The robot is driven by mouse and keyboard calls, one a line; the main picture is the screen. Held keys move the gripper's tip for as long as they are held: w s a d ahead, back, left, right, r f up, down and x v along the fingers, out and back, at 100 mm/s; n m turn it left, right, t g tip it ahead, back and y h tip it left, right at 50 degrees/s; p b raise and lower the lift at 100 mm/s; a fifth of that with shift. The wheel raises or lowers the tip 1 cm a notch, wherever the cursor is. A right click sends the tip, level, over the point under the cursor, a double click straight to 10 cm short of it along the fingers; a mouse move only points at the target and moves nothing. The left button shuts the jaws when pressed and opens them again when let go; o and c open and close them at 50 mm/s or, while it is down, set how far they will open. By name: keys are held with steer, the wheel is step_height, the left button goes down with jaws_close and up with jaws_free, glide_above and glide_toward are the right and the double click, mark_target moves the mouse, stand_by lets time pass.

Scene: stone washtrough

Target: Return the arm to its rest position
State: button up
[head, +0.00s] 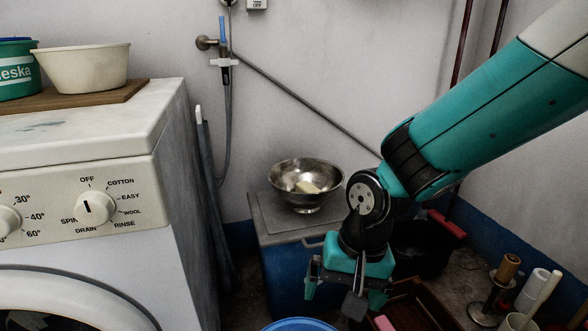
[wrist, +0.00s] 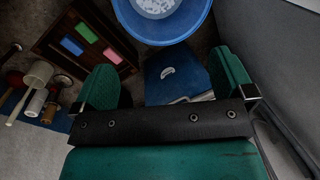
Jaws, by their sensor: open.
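My gripper (head: 343,295) hangs below my teal arm at the lower middle of the head view, pointing down. Its jaws are apart, with nothing seen between them. In the wrist view the two green fingers (wrist: 167,82) stand wide apart, and a blue surface with a pale mark (wrist: 180,72) shows beyond them, not gripped. In the head view the gripper is in front of and to the right of a blue box (head: 285,275), and above the floor.
A metal bowl (head: 306,184) holding a pale piece stands on the box's grey top. The washing machine (head: 88,200) fills the left.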

steer(key=s+d+r+n+y+p, duration=0.1)
steer(key=s+d+r+n, duration=0.3)
steer(key=s+r, duration=0.3)
steer(key=s+d+r+n+y, duration=0.1)
steer(key=s+d+r+n, duration=0.25)
steer(key=s+r, duration=0.25)
step_height(320, 180, up, 36)
steer(key=p, duration=3.6)
steer(key=shift+a+r, duration=0.15)
steer(key=shift+a, duration=0.05)
